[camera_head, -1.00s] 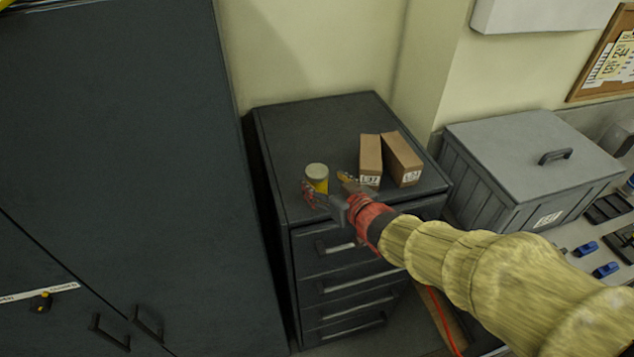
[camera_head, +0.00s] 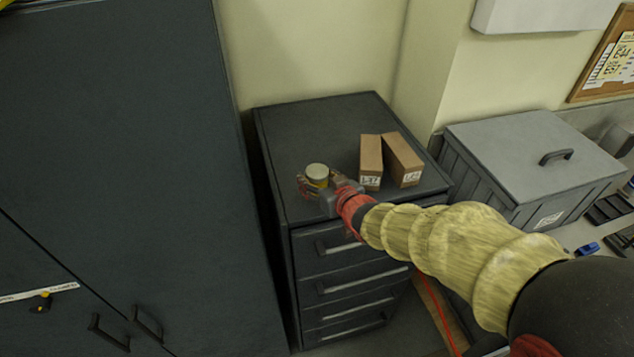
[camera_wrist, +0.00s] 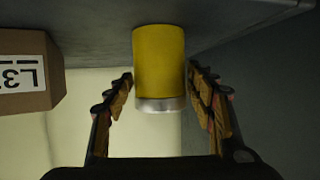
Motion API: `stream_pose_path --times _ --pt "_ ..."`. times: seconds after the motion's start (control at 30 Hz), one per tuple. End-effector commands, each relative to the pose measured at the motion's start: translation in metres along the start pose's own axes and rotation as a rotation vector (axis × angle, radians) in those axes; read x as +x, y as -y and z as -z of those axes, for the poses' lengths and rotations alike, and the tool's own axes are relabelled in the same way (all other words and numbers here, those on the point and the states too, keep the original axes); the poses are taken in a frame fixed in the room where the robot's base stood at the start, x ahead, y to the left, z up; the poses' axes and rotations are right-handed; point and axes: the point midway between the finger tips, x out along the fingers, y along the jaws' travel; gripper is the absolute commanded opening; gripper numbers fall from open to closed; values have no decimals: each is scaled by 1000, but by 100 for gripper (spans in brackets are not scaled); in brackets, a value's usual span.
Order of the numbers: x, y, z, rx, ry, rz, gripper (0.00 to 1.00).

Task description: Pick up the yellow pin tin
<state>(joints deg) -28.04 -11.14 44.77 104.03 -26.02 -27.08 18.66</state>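The yellow pin tin (camera_head: 317,174) stands upright on top of the dark drawer cabinet (camera_head: 300,128), near its front left. It has a pale lid. In the wrist view the yellow tin (camera_wrist: 159,65) appears upside down between the two fingers. My gripper (camera_head: 318,188) is at the tin, with a finger showing on its left side. In the wrist view my gripper (camera_wrist: 160,92) is open, with a gap visible between each finger and the tin. The right finger is partly hidden in the head view.
Two brown boxes (camera_head: 370,158) (camera_head: 403,158) stand just right of the tin; one box (camera_wrist: 25,72) shows at the left of the wrist view. A tall dark cupboard (camera_head: 120,150) is at left. A grey lidded bin (camera_head: 530,160) stands at right. The cabinet top behind the tin is clear.

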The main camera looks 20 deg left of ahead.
Motion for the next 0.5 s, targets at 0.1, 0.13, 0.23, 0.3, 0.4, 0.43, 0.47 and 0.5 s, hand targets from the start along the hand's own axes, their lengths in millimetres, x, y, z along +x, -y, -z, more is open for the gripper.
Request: stream_pose_path --times 0.1,0.13,0.23,0.3,0.4,0.43,0.47,0.5 --pt "0 0 0 0 0 0 46" --pt "0 0 0 0 0 0 44" --pt "0 0 0 0 0 0 39" --pt "0 0 0 0 0 0 35" --pt "0 0 0 0 0 0 29" --pt "0 0 0 0 0 0 27" --pt "0 0 0 0 0 0 26" --pt "0 0 0 0 0 0 23"
